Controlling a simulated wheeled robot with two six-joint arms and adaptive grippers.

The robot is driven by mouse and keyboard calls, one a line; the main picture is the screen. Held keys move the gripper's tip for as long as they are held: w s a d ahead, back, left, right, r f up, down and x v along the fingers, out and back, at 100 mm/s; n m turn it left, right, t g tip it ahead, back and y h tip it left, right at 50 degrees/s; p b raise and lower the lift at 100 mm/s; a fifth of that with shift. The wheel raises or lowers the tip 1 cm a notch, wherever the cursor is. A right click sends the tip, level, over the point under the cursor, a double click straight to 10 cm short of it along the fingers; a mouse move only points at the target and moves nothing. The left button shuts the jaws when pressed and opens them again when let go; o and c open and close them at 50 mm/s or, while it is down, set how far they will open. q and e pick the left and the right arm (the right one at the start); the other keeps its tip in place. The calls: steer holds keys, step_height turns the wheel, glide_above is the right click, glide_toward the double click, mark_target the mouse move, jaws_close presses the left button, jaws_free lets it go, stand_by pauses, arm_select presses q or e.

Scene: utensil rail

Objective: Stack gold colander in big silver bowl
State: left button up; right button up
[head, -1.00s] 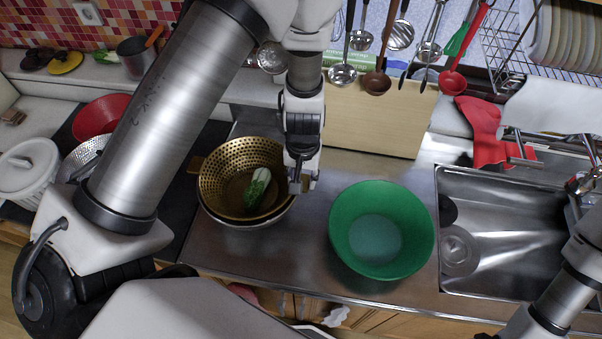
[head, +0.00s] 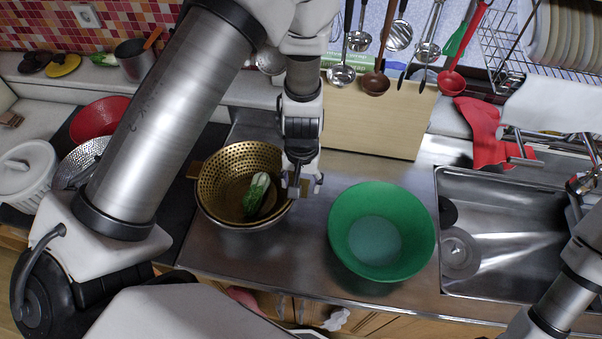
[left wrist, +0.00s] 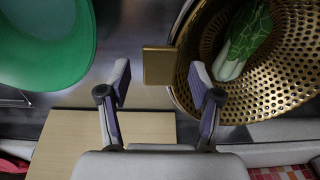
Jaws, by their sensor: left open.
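The gold colander (head: 216,181) sits nested in the big silver bowl (head: 252,229) on the counter. Only a thin part of the bowl's rim and side shows below the colander. A green-and-white leafy vegetable (head: 257,194) lies in the colander. My left gripper (head: 303,187) is at the colander's right edge. In the left wrist view, the colander's (left wrist: 275,85) flat square handle lies between the tips of my open left gripper (left wrist: 160,80), with a gap on each side.
A green bowl (head: 340,230) stands right of the colander, with the sink (head: 510,215) beyond. A wooden board (head: 375,125) and hanging utensils are behind.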

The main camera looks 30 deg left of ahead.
arm_select(q)
steer(key=shift+r+p, duration=0.55)
steer(key=shift+r, duration=0.15)
step_height(320, 180, up, 12)
steer(key=b, duration=0.2)
steer(key=shift+f, duration=0.2)
